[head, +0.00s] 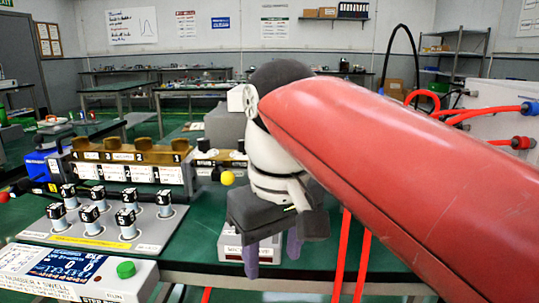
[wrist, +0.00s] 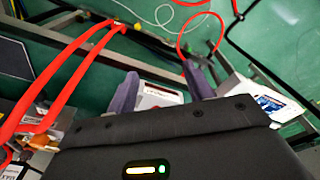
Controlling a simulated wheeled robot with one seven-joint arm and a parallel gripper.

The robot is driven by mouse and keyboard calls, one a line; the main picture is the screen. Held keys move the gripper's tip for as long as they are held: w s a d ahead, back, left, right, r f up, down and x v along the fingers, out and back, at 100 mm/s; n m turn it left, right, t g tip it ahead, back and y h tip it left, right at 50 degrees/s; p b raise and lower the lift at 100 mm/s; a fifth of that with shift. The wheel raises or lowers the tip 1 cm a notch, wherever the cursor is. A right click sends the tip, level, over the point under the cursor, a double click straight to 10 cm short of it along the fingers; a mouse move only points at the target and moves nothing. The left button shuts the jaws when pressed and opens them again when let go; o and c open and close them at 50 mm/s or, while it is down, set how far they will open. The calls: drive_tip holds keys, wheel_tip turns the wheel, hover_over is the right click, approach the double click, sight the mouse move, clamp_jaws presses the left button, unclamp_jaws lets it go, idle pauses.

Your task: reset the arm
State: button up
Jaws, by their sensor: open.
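My gripper (head: 272,256) hangs from my red arm near the middle of the head view. In the wrist view the fingers of my gripper (wrist: 163,88) are also spread. A white and red box (wrist: 160,97) shows beyond and between them there. I cannot tell whether the fingers touch it. The black gripper body covers the lower part of that view.
A panel with several black-topped knobs (head: 94,224) and a display unit with a green button (head: 125,269) stand at left. A brown-topped numbered unit (head: 130,160) is behind them. Red hoses (head: 342,255) hang beside my gripper and cross the wrist view at left (wrist: 65,92).

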drive_tip(key=s+d+f+m+t, duration=0.2)
drive_tip(key=d+f+m, duration=0.1)
drive_tip(key=d+f, duration=0.4)
drive_tip(key=s+d+f+m+t, duration=0.2)
drive_tip(key=d+f+m, duration=0.1)
drive_tip(key=d+f, duration=0.4)
wheel_tip(320, 180, down, 4)
drive_tip(key=shift+d+r, duration=0.2)
drive_tip(key=shift+d, duration=0.2)
idle(0.7)
